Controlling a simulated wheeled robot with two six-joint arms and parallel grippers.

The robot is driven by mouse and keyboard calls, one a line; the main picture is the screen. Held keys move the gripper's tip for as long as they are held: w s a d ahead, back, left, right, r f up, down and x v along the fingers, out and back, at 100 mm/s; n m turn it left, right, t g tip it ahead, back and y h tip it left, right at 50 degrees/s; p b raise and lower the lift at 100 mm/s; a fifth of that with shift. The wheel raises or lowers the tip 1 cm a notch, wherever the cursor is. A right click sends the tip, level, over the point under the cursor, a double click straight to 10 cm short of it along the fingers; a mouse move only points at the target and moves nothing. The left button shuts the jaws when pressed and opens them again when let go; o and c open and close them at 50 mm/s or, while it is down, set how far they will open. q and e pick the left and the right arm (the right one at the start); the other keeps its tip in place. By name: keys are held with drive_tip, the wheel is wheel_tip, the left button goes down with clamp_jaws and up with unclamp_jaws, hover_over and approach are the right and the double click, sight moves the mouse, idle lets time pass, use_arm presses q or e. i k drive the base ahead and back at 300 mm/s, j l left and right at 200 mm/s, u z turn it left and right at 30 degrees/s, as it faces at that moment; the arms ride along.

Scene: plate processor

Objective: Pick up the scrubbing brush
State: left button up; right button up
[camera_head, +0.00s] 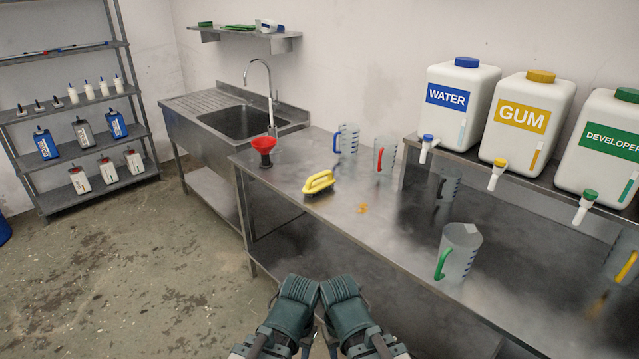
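The scrubbing brush (319,182) has a yellow handle and lies on the steel table near its front edge, left of the picture's middle line of jugs. My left gripper (299,284) and my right gripper (337,286) are side by side at the bottom of the view, in front of the table. Both are well short of the brush and touch nothing that I can see. Their fingertips are not clearly visible, so I cannot tell whether they are open or shut.
Water (460,100), gum (525,118) and developer (605,150) containers stand on a raised shelf. A sink (238,121) is behind left.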

sight(310, 188)
drive_tip(key=i+j+z, duration=0.15)
drive_tip(key=i+j, duration=0.2)
drive_tip(key=i+j+z, duration=0.1)
drive_tip(key=i+j, duration=0.2)
drive_tip(key=j, duration=0.25)
drive_tip(key=i+j+z, duration=0.15)
drive_tip(key=i+j, duration=0.15)
drive_tip(key=j, duration=0.15)
drive_tip(key=i+j+z, duration=0.15)
drive_tip(key=j, duration=0.35)
drive_tip(key=i+j+z, duration=0.1)
drive_tip(key=i+j, duration=0.25)
drive_tip(key=j, duration=0.2)
drive_tip(key=i+j+z, duration=0.15)
drive_tip(key=j, duration=0.45)
drive_tip(key=i+j+z, duration=0.15)
drive_tip(key=j, duration=0.45)
drive_tip(key=i+j+z, duration=0.15)
drive_tip(key=i+j, duration=0.15)
drive_tip(key=j, duration=0.3)
